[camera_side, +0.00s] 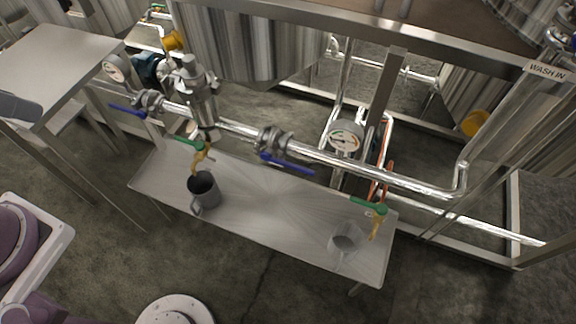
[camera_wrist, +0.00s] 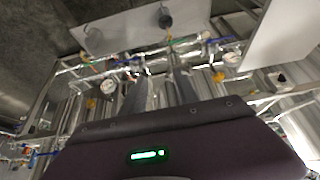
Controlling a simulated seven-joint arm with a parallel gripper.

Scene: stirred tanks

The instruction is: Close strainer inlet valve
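Two valves with blue lever handles sit on the steel pipe in the side view. One valve (camera_side: 148,103) is left of the upright strainer-like housing (camera_side: 202,100); its blue handle (camera_side: 127,110) points left. The other valve (camera_side: 273,141) is right of the housing; its blue handle (camera_side: 288,165) points right. Both handles lie roughly along the pipe. Which one is the inlet valve cannot be told from labels. My gripper (camera_wrist: 157,88) shows in the wrist view, its dark fingers apart with nothing visibly held. It is away from the valves.
A low steel bench (camera_side: 270,205) below the pipe bears a dark mug (camera_side: 204,190) and a clear jug (camera_side: 345,242). Green-handled taps (camera_side: 190,145) hang above them. Gauges (camera_side: 345,136) stand on the pipe. A steel table (camera_side: 60,65) is at left. The floor before the bench is mostly clear.

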